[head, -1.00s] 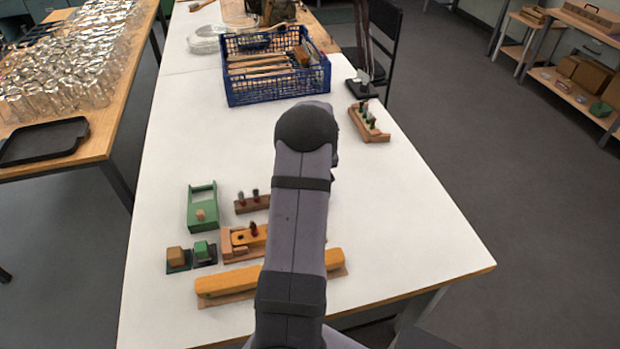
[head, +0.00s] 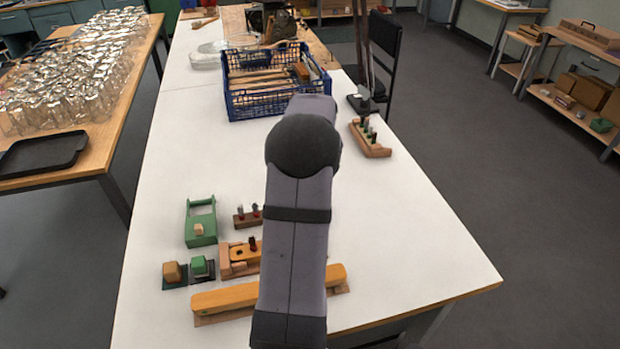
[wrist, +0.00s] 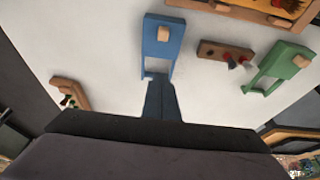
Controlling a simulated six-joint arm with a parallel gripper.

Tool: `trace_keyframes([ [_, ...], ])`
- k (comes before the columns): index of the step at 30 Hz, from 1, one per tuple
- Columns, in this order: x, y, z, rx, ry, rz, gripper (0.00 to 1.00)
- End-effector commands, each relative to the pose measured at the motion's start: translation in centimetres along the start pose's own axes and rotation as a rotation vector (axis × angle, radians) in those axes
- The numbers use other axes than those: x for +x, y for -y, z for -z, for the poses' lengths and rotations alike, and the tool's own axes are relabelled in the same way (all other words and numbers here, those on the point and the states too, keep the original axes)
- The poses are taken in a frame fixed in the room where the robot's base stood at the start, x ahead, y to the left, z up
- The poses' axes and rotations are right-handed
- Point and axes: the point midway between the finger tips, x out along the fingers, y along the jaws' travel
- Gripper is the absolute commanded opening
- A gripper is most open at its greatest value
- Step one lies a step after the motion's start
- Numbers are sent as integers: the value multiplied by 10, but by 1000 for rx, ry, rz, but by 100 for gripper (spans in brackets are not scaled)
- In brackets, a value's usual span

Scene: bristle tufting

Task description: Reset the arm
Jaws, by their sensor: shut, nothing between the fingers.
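My gripper (wrist: 160,84) is shut and empty in the wrist view, above the white table. Its tips overlap the lower end of a blue handled frame (wrist: 163,38) in the picture; I cannot tell whether they touch. A green handled frame (wrist: 282,66) lies to the right. A wooden block with small tufts (wrist: 225,53) lies between the two frames. In the head view my own arm hides the gripper and the blue frame, while the green frame (head: 201,230) and the tuft block (head: 247,217) show left of the arm.
An orange bar (head: 222,297) and a wooden fixture (head: 232,262) lie at the front. Two small blocks on dark pads (head: 174,273) sit beside them. A blue crate (head: 255,105) and a wooden peg rack (head: 373,148) stand farther back. The white table (head: 410,230) is clear at right.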

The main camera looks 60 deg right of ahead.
Motion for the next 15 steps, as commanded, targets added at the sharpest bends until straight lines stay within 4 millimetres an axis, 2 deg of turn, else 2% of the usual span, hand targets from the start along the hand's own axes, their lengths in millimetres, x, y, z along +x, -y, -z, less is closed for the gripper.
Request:
trace_keyframes([
  [10, -4, 1, 0, -1, 1, 1, 0],
  [13, -5, 14, -2, -15, 7, 8, 0],
  [15, -7, 32, -4, -37, 15, 17, 0],
])
